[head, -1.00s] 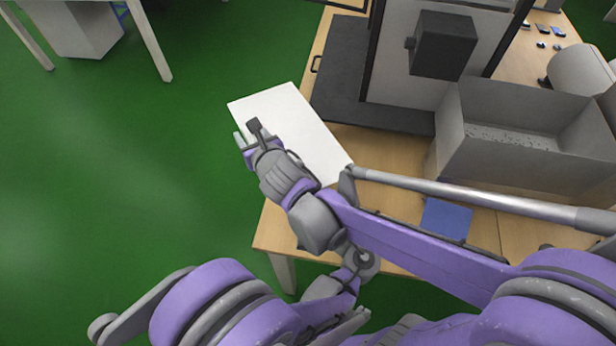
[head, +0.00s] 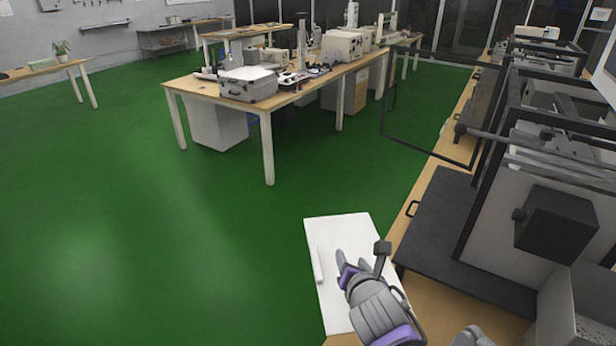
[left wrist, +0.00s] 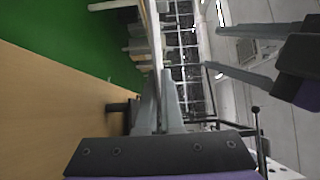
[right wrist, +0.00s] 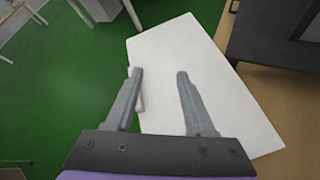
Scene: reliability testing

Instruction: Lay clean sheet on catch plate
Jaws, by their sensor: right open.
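A white sheet (head: 340,232) lies flat at the left edge of the wooden table, partly out over the green floor; it also shows in the right wrist view (right wrist: 200,55). A short raised white strip (head: 319,265) is at its left side. My right gripper (head: 352,260) is over the sheet; its fingers are apart with nothing visible between them in the right wrist view (right wrist: 159,73). My left gripper (left wrist: 160,78) shows its fingers close together and empty, with the tabletop to its left. A dark flat plate (head: 450,225) with a handle lies beyond the sheet; whether it is the catch plate I cannot tell.
A black frame with a dark block (head: 556,222) stands on the dark plate at right. An open metal frame (head: 385,118) juts past the table edge. A second bench (head: 205,88) with equipment stands farther back. The green floor (head: 150,230) at left is clear.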

